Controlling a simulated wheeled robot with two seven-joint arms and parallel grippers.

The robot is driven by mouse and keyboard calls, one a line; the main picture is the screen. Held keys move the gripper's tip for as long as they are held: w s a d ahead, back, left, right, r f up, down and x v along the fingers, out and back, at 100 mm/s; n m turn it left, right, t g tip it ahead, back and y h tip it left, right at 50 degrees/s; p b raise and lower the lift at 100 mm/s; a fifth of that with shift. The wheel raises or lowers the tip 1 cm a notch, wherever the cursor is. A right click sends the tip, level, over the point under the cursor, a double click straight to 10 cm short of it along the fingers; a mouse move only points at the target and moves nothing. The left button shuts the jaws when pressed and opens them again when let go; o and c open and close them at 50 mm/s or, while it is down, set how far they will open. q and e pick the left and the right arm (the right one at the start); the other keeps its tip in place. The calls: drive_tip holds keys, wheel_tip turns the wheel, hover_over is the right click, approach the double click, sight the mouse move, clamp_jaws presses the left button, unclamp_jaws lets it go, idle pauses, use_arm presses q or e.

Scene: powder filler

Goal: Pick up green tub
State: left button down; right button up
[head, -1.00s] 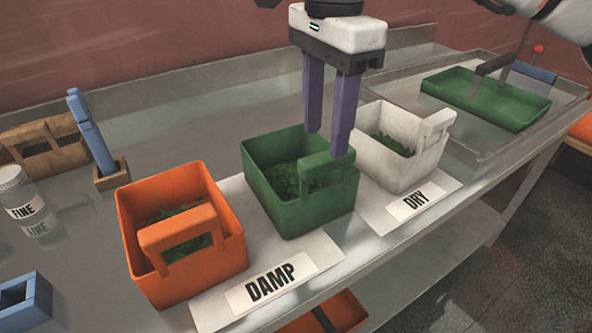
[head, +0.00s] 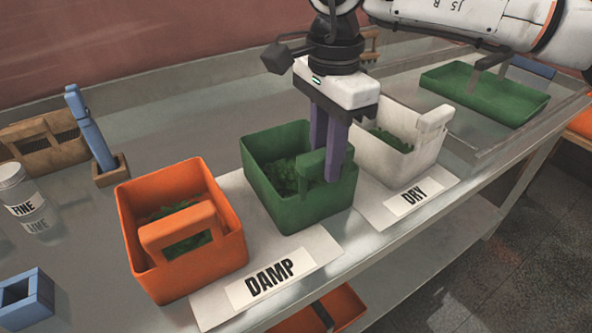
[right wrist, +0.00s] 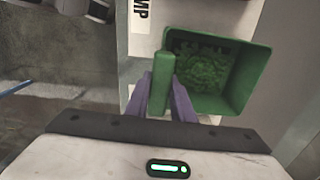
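The green tub (head: 290,212) stands on the bench between an orange tub and a white tub. It holds green leafy or crumbly matter and has a raised handle on its front side. My right gripper (head: 326,172) is above its front right part, fingers pointing down. In the right wrist view the two purple fingers (right wrist: 163,90) stand on either side of the green handle (right wrist: 161,82), astride it. They look apart, and I cannot see whether they touch it. The tub rests on its pale card. My left gripper is not in view.
The white tub (head: 420,160) is close on the right, by a DRY label (head: 408,201). A green tray (head: 485,97) lies at far right. A FINE jar (head: 20,190) stands left.

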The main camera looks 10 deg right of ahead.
clamp_jaws()
drive_tip(key=shift+r, duration=0.1)
